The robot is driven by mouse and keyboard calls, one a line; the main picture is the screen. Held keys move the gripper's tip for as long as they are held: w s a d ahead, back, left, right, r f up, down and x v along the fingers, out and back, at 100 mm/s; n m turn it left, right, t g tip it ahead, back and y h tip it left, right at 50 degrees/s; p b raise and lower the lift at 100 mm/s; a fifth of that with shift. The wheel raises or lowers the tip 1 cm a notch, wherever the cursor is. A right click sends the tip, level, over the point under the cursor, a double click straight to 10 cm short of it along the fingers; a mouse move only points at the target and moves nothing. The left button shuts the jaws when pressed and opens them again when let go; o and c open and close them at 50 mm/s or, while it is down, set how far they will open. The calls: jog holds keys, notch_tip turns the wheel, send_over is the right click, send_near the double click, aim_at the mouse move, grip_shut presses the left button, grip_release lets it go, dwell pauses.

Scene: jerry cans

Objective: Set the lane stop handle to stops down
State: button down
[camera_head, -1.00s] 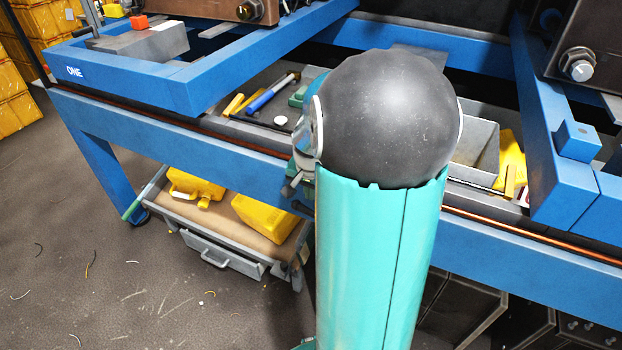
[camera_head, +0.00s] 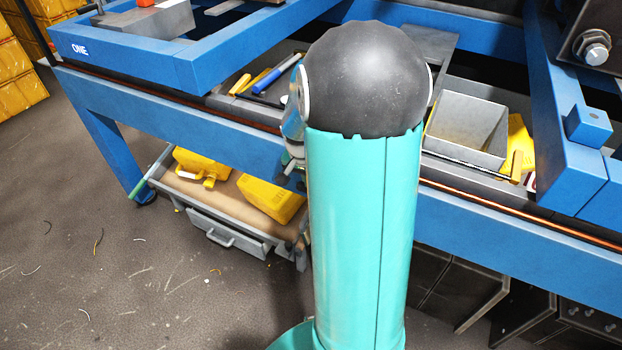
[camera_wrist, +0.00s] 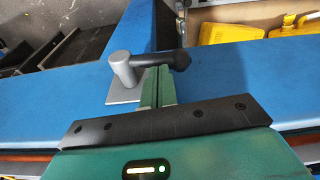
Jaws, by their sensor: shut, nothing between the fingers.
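The lane stop handle shows in the wrist view as a grey post (camera_wrist: 122,73) on a square plate, with a black lever (camera_wrist: 152,60) reaching right to a round black knob (camera_wrist: 181,59). It is mounted on the blue beam (camera_wrist: 68,98). My gripper (camera_wrist: 158,72) is shut and empty. Its green fingertips are right at the lever, between post and knob; I cannot tell whether they touch it. In the head view my arm hides the gripper and most of the handle area.
The blue frame (camera_head: 210,120) crosses the head view. A grey bin (camera_head: 465,125) and pens (camera_head: 275,80) lie behind it. A low trolley (camera_head: 222,225) with yellow jerry cans (camera_head: 270,198) stands beneath. The floor at left is mostly clear.

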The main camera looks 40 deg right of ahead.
jog(key=shift+w+a+f+g+h, duration=0.15)
jog(key=shift+w+f+g+h, duration=0.35)
jog(key=shift+g, duration=0.6)
jog(key=shift+f, duration=0.1)
jog(key=r, duration=0.4)
jog(key=shift+w+d+r, duration=0.1)
jog(key=shift+w+d, duration=0.1)
jog(key=shift+d, duration=0.2)
jog(key=s+v, duration=0.1)
jog(key=v, duration=0.8)
jog(key=shift+w+r, duration=0.4)
jog(key=shift+a, duration=0.1)
